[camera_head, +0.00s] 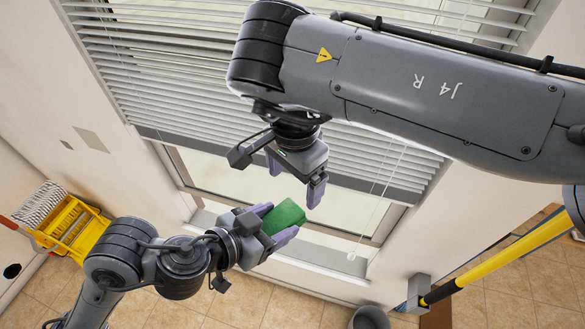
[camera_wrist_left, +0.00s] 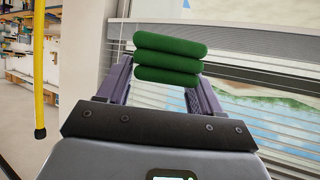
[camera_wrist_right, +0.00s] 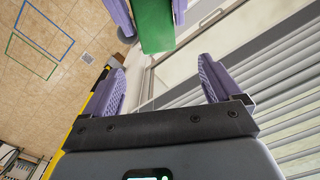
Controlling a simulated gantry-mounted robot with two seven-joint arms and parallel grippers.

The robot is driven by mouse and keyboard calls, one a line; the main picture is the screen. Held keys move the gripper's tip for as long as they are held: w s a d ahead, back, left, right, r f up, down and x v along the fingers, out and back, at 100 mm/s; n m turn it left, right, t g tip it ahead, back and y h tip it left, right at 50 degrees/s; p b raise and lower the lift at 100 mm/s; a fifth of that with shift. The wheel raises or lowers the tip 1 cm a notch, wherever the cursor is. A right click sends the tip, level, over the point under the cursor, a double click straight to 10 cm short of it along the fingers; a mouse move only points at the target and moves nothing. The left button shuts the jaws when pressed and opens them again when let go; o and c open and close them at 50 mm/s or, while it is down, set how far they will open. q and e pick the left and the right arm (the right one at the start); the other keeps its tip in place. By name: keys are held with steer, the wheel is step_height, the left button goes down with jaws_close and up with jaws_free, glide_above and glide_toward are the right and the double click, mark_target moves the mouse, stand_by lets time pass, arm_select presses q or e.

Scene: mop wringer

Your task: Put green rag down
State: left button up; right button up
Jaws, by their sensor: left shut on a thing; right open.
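The green rag (camera_head: 286,216) is folded into a thick pad. My left gripper (camera_head: 277,223) is shut on it and holds it up in the air in front of the window. In the left wrist view the rag (camera_wrist_left: 170,58) shows as stacked green rolls between the finger ends. My right gripper (camera_head: 296,176) is open and empty, just above the rag and apart from it. In the right wrist view the rag (camera_wrist_right: 154,22) is beyond my open right fingers, between the left gripper's purple fingers.
A yellow mop bucket with wringer (camera_head: 68,228) stands at the far left, with a grey-white mop head (camera_head: 40,204) on it. A window with blinds (camera_head: 180,75) is close behind. A yellow pole (camera_head: 500,252) is at the right. A grey bin (camera_head: 369,318) stands below. Tiled floor shows blue and green outlines (camera_wrist_right: 32,57).

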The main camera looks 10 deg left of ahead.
mark_target(293, 205)
step_height(293, 205, down, 10)
steer(key=shift+r, duration=0.2)
stand_by(0.4)
steer(key=c, duration=0.9)
arm_select(q)
steer(key=o, duration=1.1)
arm_select(e)
steer(key=shift+c, duration=0.7)
